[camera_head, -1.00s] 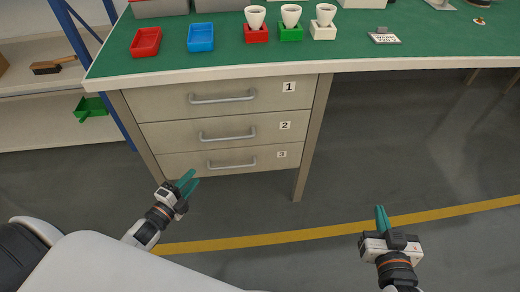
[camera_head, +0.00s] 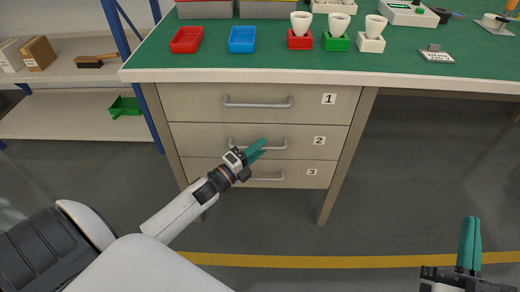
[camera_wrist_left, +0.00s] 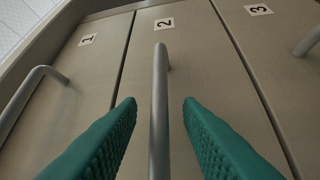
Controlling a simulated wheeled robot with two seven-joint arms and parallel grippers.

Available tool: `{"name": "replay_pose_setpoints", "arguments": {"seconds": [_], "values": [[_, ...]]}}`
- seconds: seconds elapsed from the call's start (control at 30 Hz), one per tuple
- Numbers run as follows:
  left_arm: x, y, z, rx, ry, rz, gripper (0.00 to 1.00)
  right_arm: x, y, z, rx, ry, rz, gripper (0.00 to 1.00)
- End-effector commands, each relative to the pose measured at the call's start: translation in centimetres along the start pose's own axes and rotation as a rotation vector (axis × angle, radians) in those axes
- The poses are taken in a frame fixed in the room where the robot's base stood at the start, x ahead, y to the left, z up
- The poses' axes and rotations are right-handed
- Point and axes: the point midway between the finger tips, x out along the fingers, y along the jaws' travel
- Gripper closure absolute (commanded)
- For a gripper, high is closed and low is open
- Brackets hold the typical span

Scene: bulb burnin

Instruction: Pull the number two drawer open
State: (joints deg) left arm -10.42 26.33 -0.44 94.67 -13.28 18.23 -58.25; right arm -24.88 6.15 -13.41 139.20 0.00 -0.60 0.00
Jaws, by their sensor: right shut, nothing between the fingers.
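The number two drawer (camera_head: 190,136) is the middle of three stacked drawers under the bench, and it is shut. Its metal bar handle (camera_head: 277,147) is partly hidden behind my left gripper (camera_head: 258,150) in the head view. In the left wrist view the number two drawer's handle (camera_wrist_left: 159,100) runs upright between the two teal fingers of my left gripper (camera_wrist_left: 160,120). The fingers are open, with a gap on each side of the bar. My right gripper (camera_head: 470,245) is at the lower right, away from the drawers, with its teal fingers together and empty.
The number one drawer (camera_head: 200,102) is above and the number three drawer (camera_head: 310,181) below, both shut. The green bench top (camera_head: 270,58) overhangs them, carrying trays and cups. A shelf (camera_head: 70,115) stands at the left. Floor in front is clear.

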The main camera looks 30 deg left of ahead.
Motion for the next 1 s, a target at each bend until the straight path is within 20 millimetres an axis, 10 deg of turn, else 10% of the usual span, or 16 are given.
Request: {"name": "replay_pose_setpoints", "arguments": {"seconds": [0.4, 0.6, 1.0], "values": [[1.01, -0.01, -0.01, 0.0, 0.0, -0.001, 0.67, 0.01, 0.12, 0.72, 0.002, -0.048, 0.002, 1.0], [0.99, -0.02, 0.0, 0.0, 0.0, -0.002, 0.99, 0.01, 0.12, 0.7, 0.002, -0.047, 0.002, 1.0], [0.85, 0.02, 0.13, -0.001, 0.0, -0.003, 1.0, 0.1, 0.12, 0.55, 0.002, -0.031, 0.002, 1.0]]}}
